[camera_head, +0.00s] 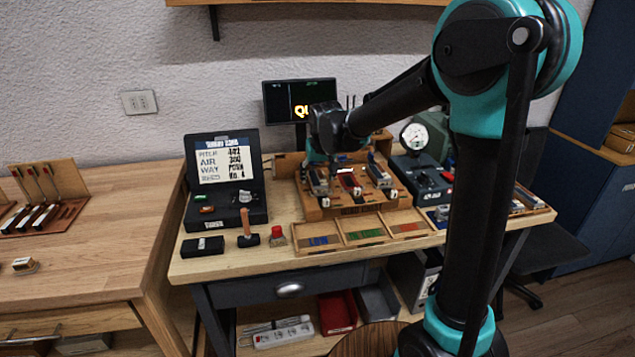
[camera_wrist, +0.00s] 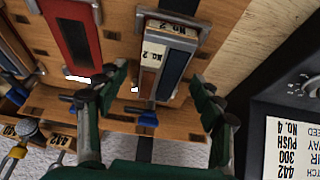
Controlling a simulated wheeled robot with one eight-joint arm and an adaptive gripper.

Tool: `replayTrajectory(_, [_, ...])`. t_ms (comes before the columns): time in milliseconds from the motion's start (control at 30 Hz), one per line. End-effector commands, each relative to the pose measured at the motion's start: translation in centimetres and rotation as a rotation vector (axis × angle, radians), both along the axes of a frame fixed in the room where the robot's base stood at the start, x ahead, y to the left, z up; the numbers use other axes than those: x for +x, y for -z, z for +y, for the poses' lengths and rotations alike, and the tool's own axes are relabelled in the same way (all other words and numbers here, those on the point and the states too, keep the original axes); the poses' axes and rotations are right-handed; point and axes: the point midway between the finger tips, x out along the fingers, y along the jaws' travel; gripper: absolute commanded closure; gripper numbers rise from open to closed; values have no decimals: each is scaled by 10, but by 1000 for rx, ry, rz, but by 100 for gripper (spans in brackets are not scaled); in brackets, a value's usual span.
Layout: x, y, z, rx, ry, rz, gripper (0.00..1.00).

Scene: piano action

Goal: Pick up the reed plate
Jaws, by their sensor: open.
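A wooden rack (camera_head: 335,210) on the workbench holds several long slotted pieces side by side. The grey piece labelled "NO. 2" (camera_wrist: 172,50), with a brown strip along it, looks like the reed plate, though I cannot be sure. It lies in the rack and shows at the rack's left in the head view (camera_head: 318,181). My gripper (camera_wrist: 158,84) is open and empty, its green fingers apart on either side of the near end of this piece. In the head view my gripper (camera_head: 316,157) is over the left part of the rack. Contact cannot be told.
A red piece (camera_wrist: 72,35) lies beside it in the rack. A black case with a card (camera_head: 222,160) stands close on the left. A tray with coloured compartments (camera_head: 360,245) lies in front, a gauge unit (camera_head: 420,175) on the right and a screen (camera_head: 298,98) behind.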

Motion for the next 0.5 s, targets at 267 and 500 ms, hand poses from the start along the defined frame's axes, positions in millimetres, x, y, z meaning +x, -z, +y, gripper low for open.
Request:
replayTrajectory(267, [2, 6, 1, 0, 0, 0, 33])
replayTrajectory(500, [2, 6, 1, 0, 0, 0, 55])
